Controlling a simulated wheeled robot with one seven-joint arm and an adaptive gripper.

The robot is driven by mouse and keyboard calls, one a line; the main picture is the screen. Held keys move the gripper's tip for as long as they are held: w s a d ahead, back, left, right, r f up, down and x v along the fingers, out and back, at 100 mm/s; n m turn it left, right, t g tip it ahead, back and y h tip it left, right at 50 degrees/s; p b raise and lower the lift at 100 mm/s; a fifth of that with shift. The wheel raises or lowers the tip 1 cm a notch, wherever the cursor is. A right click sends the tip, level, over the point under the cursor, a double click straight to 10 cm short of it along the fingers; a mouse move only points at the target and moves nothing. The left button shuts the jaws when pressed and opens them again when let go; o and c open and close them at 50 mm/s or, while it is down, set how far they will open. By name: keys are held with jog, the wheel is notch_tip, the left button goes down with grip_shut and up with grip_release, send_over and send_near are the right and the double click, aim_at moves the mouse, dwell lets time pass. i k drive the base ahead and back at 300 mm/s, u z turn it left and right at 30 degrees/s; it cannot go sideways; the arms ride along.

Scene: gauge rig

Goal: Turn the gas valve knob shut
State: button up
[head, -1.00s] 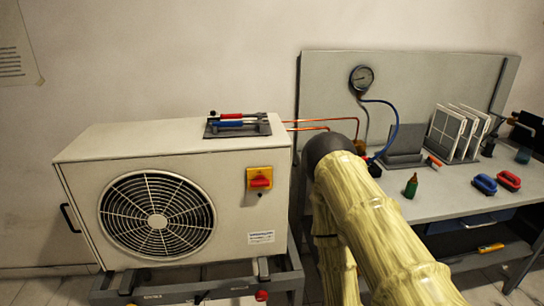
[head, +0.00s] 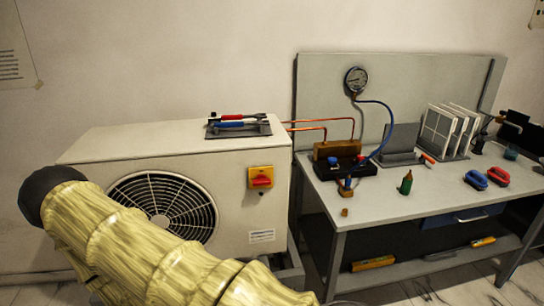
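A brass manifold block (head: 337,149) sits on a black base on the bench, with a small blue part and a small red part low on its front. A brass fitting (head: 345,187) with a blue top stands in front of it, joined by a blue hose to the round gauge (head: 356,79) on the back panel. I cannot tell which of these small parts is the gas valve knob, or how it is turned. My arm, in a yellowish sleeve with a dark joint, crosses the lower left in front of the white fan unit (head: 120,150). My gripper is not in view.
The fan unit carries a red switch on a yellow plate (head: 261,178) and a tool tray (head: 238,127) on top. The bench (head: 385,204) holds a green bottle (head: 406,183), red and blue clips (head: 487,178) and racked white panels (head: 445,130). Its front middle is mostly clear.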

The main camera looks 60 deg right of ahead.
aim_at(332, 161)
jog(key=u, duration=0.15)
jog(key=k, duration=0.8)
jog(key=z, duration=1.2)
